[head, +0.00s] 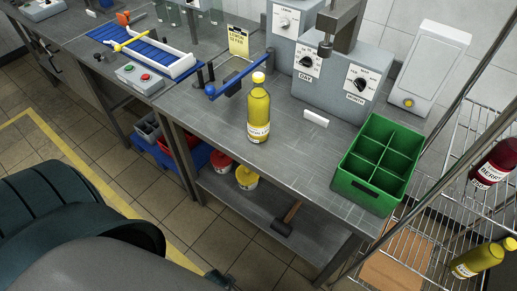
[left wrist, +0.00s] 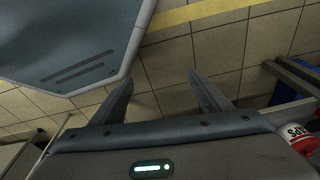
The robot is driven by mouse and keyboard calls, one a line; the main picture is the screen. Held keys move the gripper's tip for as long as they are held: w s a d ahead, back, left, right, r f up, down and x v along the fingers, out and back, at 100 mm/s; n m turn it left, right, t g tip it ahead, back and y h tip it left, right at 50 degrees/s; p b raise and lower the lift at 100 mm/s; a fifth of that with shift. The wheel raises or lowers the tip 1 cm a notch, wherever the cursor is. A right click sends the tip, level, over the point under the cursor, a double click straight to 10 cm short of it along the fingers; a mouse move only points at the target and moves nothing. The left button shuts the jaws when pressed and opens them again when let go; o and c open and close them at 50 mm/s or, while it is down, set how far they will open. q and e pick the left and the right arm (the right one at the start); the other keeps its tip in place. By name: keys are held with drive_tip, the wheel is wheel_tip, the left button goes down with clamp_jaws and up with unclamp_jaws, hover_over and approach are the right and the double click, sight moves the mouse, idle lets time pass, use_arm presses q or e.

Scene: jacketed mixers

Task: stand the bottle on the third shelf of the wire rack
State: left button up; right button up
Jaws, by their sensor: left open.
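A yellow bottle (head: 258,114) with a pale cap and a white label stands upright on the grey metal bench, near its front edge. The wire rack (head: 455,160) is at the right, partly cut off by the frame; I cannot tell its shelves' order. A dark red bottle (head: 493,162) and another yellow bottle (head: 477,261) are on the rack. My left gripper (left wrist: 160,92) is open and empty in the left wrist view, over the tiled floor, away from the bench bottle. My right gripper is not in view.
A green divided crate (head: 344,188) stands on the bench between the bottle and the rack. A blue-handled lever (head: 225,83) is just left of the bottle. Grey mixers (head: 335,92) stand behind. A lower shelf (head: 315,240) holds tubs and a mallet.

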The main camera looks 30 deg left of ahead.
use_arm(q)
drive_tip(key=s+a+f, duration=0.2)
drive_tip(key=s+f, duration=0.9)
drive_tip(key=s, duration=0.3)
drive_tip(key=shift+s+a+f+g, duration=0.4)
